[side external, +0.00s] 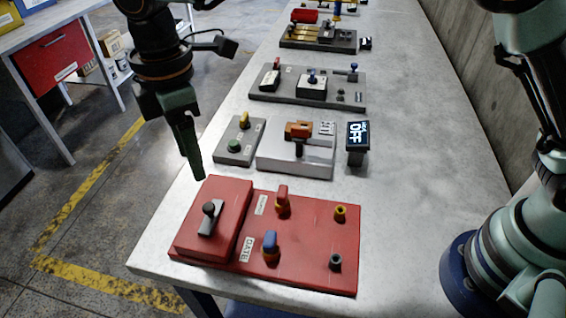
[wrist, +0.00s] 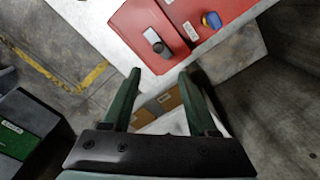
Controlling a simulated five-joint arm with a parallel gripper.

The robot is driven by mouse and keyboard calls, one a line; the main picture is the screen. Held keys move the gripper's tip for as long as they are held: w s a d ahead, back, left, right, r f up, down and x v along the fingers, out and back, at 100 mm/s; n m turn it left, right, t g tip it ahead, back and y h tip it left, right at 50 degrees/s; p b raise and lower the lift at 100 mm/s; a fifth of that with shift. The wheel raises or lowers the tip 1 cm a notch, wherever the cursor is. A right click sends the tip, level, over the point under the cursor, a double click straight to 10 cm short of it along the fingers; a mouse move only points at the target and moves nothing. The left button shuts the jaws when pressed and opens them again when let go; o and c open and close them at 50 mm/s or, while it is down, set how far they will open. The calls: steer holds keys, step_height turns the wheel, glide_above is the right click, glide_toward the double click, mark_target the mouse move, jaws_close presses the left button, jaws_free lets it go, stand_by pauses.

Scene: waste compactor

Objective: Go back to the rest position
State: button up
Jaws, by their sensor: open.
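My gripper (side external: 192,160) hangs at the left edge of the table, above and behind the red panel, with its fingers pointing down. In the wrist view my gripper (wrist: 152,92) shows two green fingers spread apart with nothing between them. The red panel (side external: 318,232) lies on the near end of the table. It carries a dark-knobbed lever (side external: 209,216), a blue knob (side external: 270,244) and a red knob (side external: 282,196). In the wrist view the lever (wrist: 155,41) and the blue knob (wrist: 211,20) are beyond the fingertips. The gripper appears apart from the panel.
More panels (side external: 307,88) line the table. A side bench has a red drawer (side external: 50,52).

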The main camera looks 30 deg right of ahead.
steer(key=d+r+m+t, duration=0.1)
steer(key=d+r+m, duration=0.2)
steer(key=d, duration=0.4)
steer(key=d+r+m+t+y, duration=0.1)
steer(key=d+r+m, duration=0.2)
steer(key=d, duration=0.4)
steer(key=d+r+m+t, duration=0.1)
steer(key=d+r+m, duration=0.15)
steer(key=d, duration=0.45)
steer(key=s+d+f+m+t, duration=0.1)
steer(key=s+d+m, duration=0.3)
steer(key=d, duration=0.3)
steer(key=s+d+f+m+t+h, duration=0.1)
steer(key=s+d+m, duration=0.3)
steer(key=d, duration=0.4)
steer(key=shift+s+d+f+m+t, duration=0.3)
steer(key=shift+f+m, duration=0.35)
steer(key=shift+m, duration=0.1)
